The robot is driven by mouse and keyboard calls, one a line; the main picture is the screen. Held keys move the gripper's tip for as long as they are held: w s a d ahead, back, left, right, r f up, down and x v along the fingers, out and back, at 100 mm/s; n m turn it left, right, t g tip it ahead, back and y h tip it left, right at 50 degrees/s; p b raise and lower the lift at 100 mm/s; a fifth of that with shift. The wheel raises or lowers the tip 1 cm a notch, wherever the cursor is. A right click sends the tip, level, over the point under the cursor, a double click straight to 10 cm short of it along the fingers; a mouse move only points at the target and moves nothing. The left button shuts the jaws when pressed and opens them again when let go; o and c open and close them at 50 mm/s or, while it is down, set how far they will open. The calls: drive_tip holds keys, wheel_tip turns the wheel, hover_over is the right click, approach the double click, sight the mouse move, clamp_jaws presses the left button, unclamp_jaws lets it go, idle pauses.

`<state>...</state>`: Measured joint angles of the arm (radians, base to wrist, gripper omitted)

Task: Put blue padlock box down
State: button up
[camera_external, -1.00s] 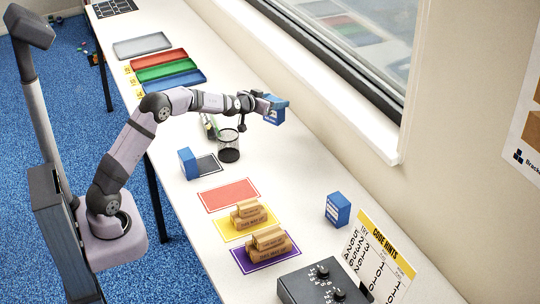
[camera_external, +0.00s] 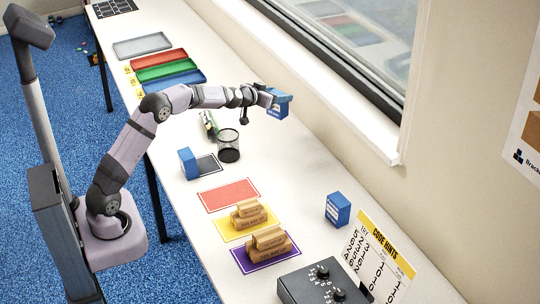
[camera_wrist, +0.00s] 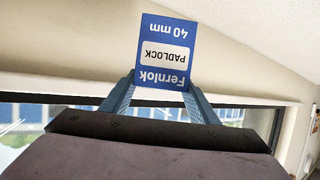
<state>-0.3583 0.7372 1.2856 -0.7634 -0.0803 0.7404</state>
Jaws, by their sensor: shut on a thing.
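The blue padlock box (camera_external: 278,104) is held in the air by my gripper (camera_external: 266,98), above the far side of the table near the window. In the wrist view the box (camera_wrist: 164,52) shows upside-down lettering, "Fernlok PADLOCK 40 mm". My gripper's blue fingers (camera_wrist: 160,98) are shut on its lower part in that view. A further blue box (camera_external: 337,209) stands on the table at the right, near the code hints board.
A black mesh cup (camera_external: 229,146) stands on the table below my gripper. Grey, green, red and blue trays (camera_external: 165,65) lie at the back left. A dark dial box (camera_external: 318,284) is in front.

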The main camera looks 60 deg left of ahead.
drive_tip(key=shift+f, duration=0.15)
drive_tip(key=shift+s+d+f, duration=0.15)
drive_tip(key=shift+f, duration=0.1)
drive_tip(key=shift+f, duration=0.1)
drive_tip(key=shift+f+p, duration=0.4)
drive_tip(key=shift+f, duration=4.5)
drive_tip(key=shift+f, duration=0.1)
drive_tip(key=shift+f, duration=0.15)
drive_tip(key=o, duration=1.1)
drive_tip(key=shift+o, duration=0.2)
